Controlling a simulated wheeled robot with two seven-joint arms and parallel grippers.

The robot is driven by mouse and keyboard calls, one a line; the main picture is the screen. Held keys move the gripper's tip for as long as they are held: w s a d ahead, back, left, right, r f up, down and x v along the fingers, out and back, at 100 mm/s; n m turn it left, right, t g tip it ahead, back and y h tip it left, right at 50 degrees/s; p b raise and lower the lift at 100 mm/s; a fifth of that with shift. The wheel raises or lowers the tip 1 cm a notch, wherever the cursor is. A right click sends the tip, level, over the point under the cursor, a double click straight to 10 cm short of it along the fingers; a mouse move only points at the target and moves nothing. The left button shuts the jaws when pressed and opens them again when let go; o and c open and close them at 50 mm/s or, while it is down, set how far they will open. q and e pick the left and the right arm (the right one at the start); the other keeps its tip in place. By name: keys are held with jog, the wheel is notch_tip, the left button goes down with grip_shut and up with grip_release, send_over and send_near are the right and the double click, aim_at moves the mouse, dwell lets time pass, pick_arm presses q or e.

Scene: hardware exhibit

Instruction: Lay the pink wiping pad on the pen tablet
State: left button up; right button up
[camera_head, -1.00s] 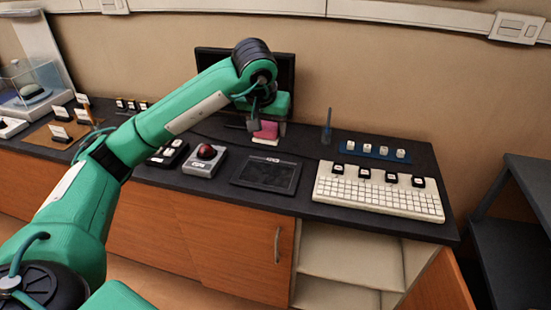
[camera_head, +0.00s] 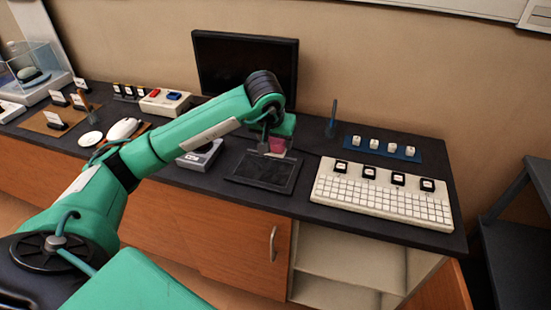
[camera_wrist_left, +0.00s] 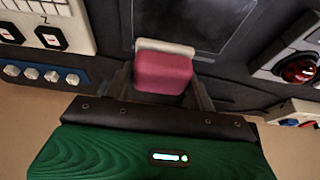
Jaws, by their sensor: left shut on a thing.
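The pink wiping pad (camera_head: 277,145) has a whitish edge strip and hangs from my left gripper (camera_head: 268,140). In the left wrist view the pad (camera_wrist_left: 163,74) sits between the two fingers, which are shut on it. The pen tablet (camera_head: 262,174) is a dark flat slab on the desk. The pad is over or just behind the tablet's far edge; I cannot tell whether they touch. In the left wrist view the tablet (camera_wrist_left: 203,22) lies beyond the pad's whitish edge. My right gripper is out of view.
A white keyboard (camera_head: 383,195) with black keycaps on it lies right of the tablet. A blue strip with white keycaps (camera_head: 383,149) lies behind it. A grey trackball base (camera_head: 200,157) is left of the tablet, partly hidden by my arm. A monitor (camera_head: 245,62) stands behind.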

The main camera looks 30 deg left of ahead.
aim_at(277, 165)
pick_arm(q)
notch_tip(277, 165, down, 7)
jog(key=shift+r, duration=0.2)
jog(key=shift+f, duration=0.1)
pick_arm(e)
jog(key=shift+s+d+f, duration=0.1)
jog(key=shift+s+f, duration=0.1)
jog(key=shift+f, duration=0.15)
